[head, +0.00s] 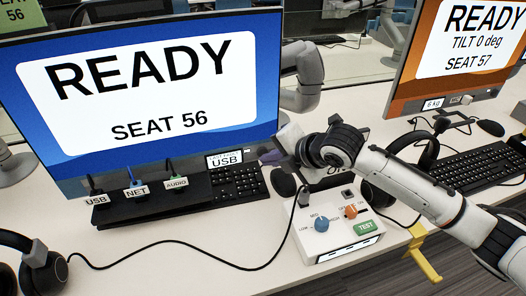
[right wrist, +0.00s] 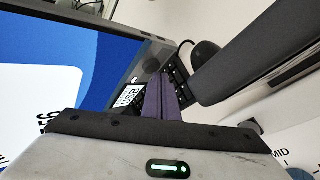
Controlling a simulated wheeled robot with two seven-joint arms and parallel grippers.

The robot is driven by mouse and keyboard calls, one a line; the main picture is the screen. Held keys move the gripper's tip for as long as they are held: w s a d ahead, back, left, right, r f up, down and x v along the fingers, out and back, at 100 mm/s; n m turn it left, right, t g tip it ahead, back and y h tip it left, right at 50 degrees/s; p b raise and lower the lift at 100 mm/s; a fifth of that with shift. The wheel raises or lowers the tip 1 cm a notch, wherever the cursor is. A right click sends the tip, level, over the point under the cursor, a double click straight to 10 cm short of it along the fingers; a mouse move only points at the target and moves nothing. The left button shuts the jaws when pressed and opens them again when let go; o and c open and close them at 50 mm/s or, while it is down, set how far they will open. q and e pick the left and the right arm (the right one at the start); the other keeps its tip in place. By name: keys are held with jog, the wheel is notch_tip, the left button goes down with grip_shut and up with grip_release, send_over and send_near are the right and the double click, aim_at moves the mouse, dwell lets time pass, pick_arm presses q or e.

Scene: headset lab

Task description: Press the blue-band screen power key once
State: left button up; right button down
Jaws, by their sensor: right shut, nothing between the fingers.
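The blue-band screen (head: 262,90) reads READY, SEAT 56, and stands upright at the left of the head view. In the right wrist view its blue face (right wrist: 75,45) and dark lower bezel (right wrist: 140,62) show, tilted by the camera. Small marks sit on the bezel near my fingertips; I cannot tell for certain which is the power key. My right gripper (head: 272,156) is shut and empty, its purple fingers close to the screen's lower right corner. They also show in the right wrist view (right wrist: 158,84). I cannot tell whether they touch the bezel. My left gripper is not in view.
A keyboard (head: 238,184) and mouse (head: 283,182) lie below the screen. A white control box (head: 335,232) with knobs and a green TEST key stands under my right arm. An orange screen (head: 400,85) stands at right. A headset (head: 35,262) and cable lie at front left.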

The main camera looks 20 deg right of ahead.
jog(key=shift+w, duration=0.4)
dwell(0.6)
jog(key=shift+s+p, duration=0.1)
jog(key=shift+p, duration=0.3)
jog(key=shift+s+p, duration=0.55)
jog(key=shift+s, duration=0.2)
jog(key=s+p, duration=0.3)
jog(key=s, duration=0.2)
jog(key=shift+d, duration=0.1)
dwell(0.7)
